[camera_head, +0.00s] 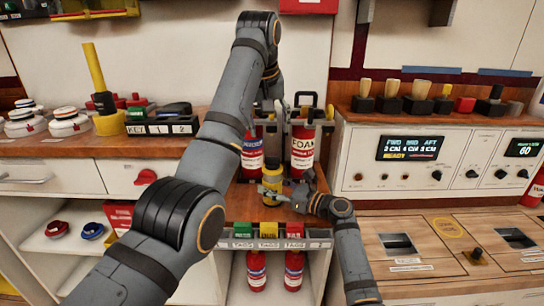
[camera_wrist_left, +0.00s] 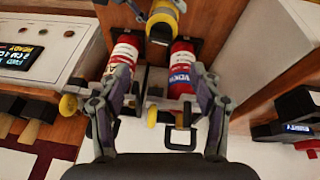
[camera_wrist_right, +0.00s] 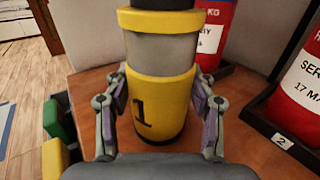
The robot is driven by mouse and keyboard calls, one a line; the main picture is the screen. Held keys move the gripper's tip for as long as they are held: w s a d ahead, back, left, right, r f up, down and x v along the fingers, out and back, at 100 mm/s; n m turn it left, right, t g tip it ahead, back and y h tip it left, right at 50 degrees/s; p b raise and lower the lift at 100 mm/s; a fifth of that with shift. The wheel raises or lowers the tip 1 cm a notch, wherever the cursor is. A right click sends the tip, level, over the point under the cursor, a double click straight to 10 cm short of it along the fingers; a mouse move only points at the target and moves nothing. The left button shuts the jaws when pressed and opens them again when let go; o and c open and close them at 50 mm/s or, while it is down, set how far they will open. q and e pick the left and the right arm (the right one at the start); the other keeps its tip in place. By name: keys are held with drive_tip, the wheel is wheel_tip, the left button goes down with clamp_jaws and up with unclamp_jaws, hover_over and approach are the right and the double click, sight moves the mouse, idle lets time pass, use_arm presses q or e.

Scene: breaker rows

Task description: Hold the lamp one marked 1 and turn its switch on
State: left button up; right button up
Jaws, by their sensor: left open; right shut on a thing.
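The lamp marked 1 (camera_wrist_right: 160,105), a yellow and grey cylinder with a dark top, stands upright on the wooden counter. My right gripper (camera_wrist_right: 155,100) is shut around its lower yellow part, one finger on each side. In the head view the lamp (camera_head: 271,182) stands in front of two red extinguishers, with my right gripper (camera_head: 274,191) coming from the right. My left gripper (camera_head: 276,108) is open and empty, above and behind the lamp near the extinguisher tops. In the left wrist view the lamp (camera_wrist_left: 163,20) shows at the top edge, beyond the open fingers (camera_wrist_left: 160,85). I cannot make out its switch.
A FOAM extinguisher (camera_head: 302,148) and a blue-labelled one (camera_head: 250,153) stand close behind the lamp in holders. Green, yellow and red tag blocks (camera_head: 268,230) line the front edge. A control panel (camera_head: 425,160) stands to the right.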

sight(272, 157)
use_arm(q)
drive_tip(key=w+f+m, duration=0.1)
drive_tip(key=f, duration=0.2)
drive_tip(key=w+f+m, duration=0.1)
drive_tip(key=w+f, duration=0.1)
drive_tip(key=f, duration=0.2)
drive_tip(key=w+f+m, duration=0.1)
drive_tip(key=f, duration=0.3)
drive_tip(key=shift+w+d, duration=0.15)
drive_tip(key=shift+d, duration=0.25)
drive_tip(key=shift+c, duration=0.3)
drive_tip(key=c, duration=1.1)
